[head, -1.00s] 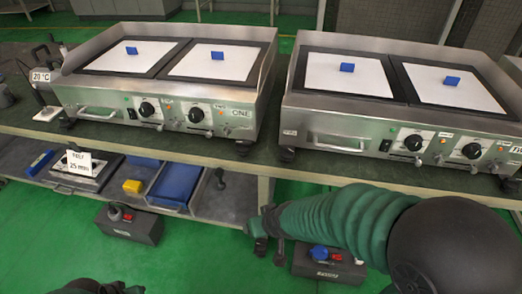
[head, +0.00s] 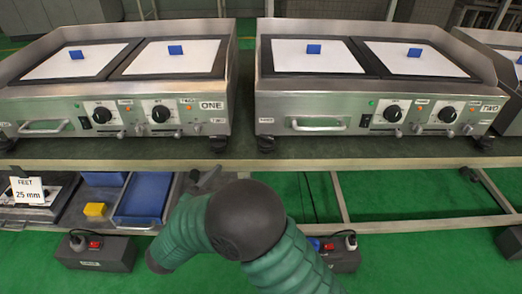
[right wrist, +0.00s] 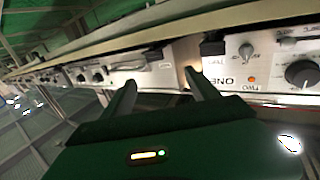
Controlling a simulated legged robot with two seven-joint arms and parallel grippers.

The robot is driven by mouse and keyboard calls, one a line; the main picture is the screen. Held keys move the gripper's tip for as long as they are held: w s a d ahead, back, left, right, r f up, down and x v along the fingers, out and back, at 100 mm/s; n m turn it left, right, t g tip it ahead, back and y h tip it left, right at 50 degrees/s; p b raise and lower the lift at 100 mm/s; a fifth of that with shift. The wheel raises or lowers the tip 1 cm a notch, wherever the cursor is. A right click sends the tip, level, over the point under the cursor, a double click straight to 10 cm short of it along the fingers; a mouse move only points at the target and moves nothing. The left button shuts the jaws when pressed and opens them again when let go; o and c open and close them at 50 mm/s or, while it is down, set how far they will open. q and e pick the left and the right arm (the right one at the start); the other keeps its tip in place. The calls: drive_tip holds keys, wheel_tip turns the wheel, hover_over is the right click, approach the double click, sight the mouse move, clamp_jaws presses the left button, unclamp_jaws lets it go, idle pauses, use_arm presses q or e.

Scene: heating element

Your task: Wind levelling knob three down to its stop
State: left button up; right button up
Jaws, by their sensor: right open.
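Griddle ONE (head: 190,108) and griddle TWO (head: 340,110) stand side by side on the bench. Short black feet show under their front corners: one at griddle ONE's right corner (head: 218,144), one at griddle TWO's left corner (head: 266,144) and one at its right corner (head: 485,142). I cannot read which is levelling knob three. My right gripper (right wrist: 160,92) is open and empty, its two fingers pointing toward the fronts beside the ONE label, in a rolled-over wrist view. In the head view my right forearm reaches down-left below the bench edge. My left gripper is out of view.
The bench's front edge (head: 320,165) runs below the griddles. The lower shelf holds a blue tray (head: 143,197), a yellow block (head: 95,210) and a "FEET 25 mm" card (head: 28,190). A switch box (head: 95,255) sits on the green floor.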

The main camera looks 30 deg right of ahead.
sight(265, 140)
drive_tip(key=shift+g, duration=0.3)
drive_tip(key=b+x, duration=0.2)
drive_tip(key=x, duration=0.3)
drive_tip(key=b+x, duration=0.3)
drive_tip(key=x, duration=0.2)
drive_tip(key=s+b+x, duration=0.1)
drive_tip(key=b+x, duration=0.1)
drive_tip(key=x, duration=0.4)
drive_tip(key=shift+d+r+b, duration=0.2)
drive_tip(key=shift+d+b, duration=0.1)
drive_tip(key=shift+b, duration=0.05)
drive_tip(key=shift+w+d+r, duration=0.15)
drive_tip(key=shift+d+r, duration=0.05)
drive_tip(key=shift+d, duration=0.1)
